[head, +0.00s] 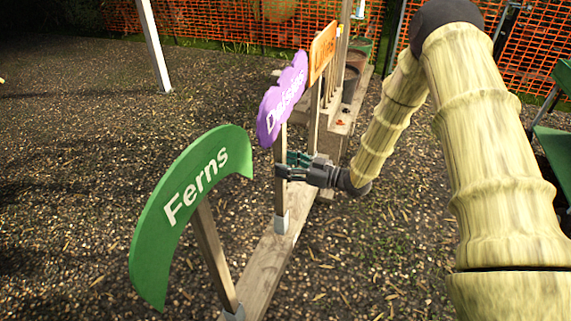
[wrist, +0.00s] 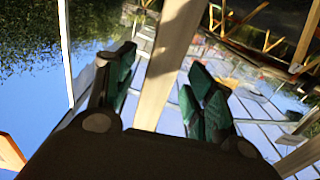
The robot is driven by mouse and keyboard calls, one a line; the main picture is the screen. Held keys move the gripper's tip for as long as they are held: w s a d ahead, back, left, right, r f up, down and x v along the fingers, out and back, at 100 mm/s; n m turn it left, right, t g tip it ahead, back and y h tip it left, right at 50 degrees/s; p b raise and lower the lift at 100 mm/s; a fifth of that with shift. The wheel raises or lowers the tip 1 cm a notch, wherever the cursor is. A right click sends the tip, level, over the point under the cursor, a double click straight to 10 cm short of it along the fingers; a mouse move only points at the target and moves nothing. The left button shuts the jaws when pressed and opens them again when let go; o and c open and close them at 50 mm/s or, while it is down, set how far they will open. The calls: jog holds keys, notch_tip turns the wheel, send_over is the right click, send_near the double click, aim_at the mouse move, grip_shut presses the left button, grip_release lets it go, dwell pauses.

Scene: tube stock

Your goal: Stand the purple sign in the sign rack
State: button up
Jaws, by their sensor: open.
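The purple sign (head: 282,100) stands upright in the sign rack (head: 273,262), in the head view. Its wooden stake (head: 281,170) runs down into a grey socket (head: 281,222) on the rack's wooden beam. My gripper (head: 290,170) is at the stake, below the purple board. In the wrist view my gripper (wrist: 160,90) has its green-padded fingers spread apart, with a pale wooden stake (wrist: 170,65) between them. The fingers look clear of the stake there. The purple board is not seen in the wrist view.
A green Ferns sign (head: 190,205) stands in the rack in front, and an orange sign (head: 322,52) stands behind. A white post (head: 153,45) is at the back left. Orange mesh fencing (head: 225,25) closes the back. Gravel ground to the left is open.

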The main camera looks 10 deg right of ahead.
jog(key=v, duration=1.1)
jog(key=shift+d, duration=0.25)
jog(key=shift+s+f, duration=0.1)
jog(key=shift+s, duration=0.05)
jog(key=s+a+f+m+g+h, duration=0.1)
jog(key=s+a+f+m+h, duration=0.1)
jog(key=s+f+m+h, duration=0.65)
jog(key=s+a+f+g+h, duration=0.25)
jog(key=s+f, duration=0.35)
jog(key=f, duration=0.7)
jog(key=s+f+m+g+h, duration=0.2)
jog(key=s+f, duration=0.3)
jog(key=s, duration=0.7)
jog(key=s+m+g+h, duration=0.15)
jog(key=s+g, duration=0.35)
jog(key=s, duration=0.9)
notch_tip(320, 180, up, 17)
jog(key=p, duration=1.8)
jog(key=shift+d, duration=0.4)
jog(key=shift+s+t+h, duration=0.15)
jog(key=shift+t+h, duration=0.1)
